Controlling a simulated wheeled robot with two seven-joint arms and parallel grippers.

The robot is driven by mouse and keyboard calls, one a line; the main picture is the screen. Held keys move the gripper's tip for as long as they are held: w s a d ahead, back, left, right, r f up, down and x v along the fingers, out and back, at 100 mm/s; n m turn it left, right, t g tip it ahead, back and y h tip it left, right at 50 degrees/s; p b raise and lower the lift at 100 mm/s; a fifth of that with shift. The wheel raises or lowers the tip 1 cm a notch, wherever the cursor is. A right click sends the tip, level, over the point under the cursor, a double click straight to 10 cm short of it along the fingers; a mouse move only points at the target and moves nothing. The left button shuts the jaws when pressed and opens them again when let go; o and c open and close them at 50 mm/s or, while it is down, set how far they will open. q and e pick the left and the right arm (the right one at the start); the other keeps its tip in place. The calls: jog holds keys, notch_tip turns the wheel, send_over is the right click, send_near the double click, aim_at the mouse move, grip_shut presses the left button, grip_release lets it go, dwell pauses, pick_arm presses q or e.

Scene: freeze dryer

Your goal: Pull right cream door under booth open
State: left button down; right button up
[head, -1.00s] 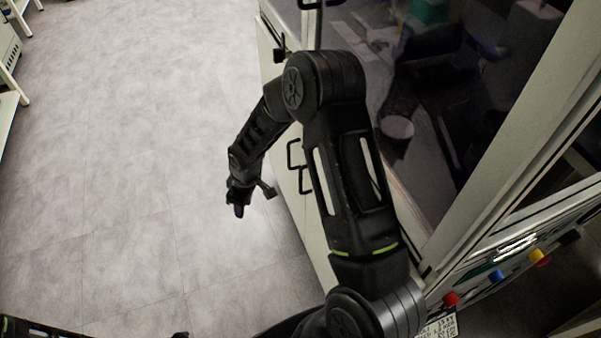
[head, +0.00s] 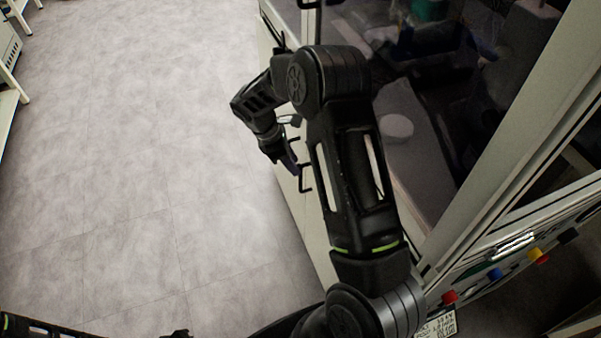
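The cream doors under the booth form the booth's lower side, facing left. The nearer one, which I take as the right door (head: 310,232), looks shut. Its black bar handle (head: 305,181) stands close to the other door's handle, which my gripper partly covers. My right gripper (head: 295,145) is at the handles, with its fingers apart. I cannot tell whether it touches a handle or has one between its fingers. My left gripper (head: 178,334) barely shows as a dark tip at the bottom edge; its state is unclear.
The glass-fronted booth (head: 440,140) rises above the doors, with a control panel of red, blue and yellow buttons (head: 495,274) at the lower right. The grey tiled floor (head: 150,160) left of the doors is clear. White benches (head: 12,100) stand at the far left.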

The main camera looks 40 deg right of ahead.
send_over(300, 189)
jog(key=f, duration=0.5)
jog(key=shift+w+d+f, duration=0.2)
jog(key=shift+d+f, duration=0.05)
jog(key=shift+f, duration=0.15)
grip_shut()
dwell(1.0)
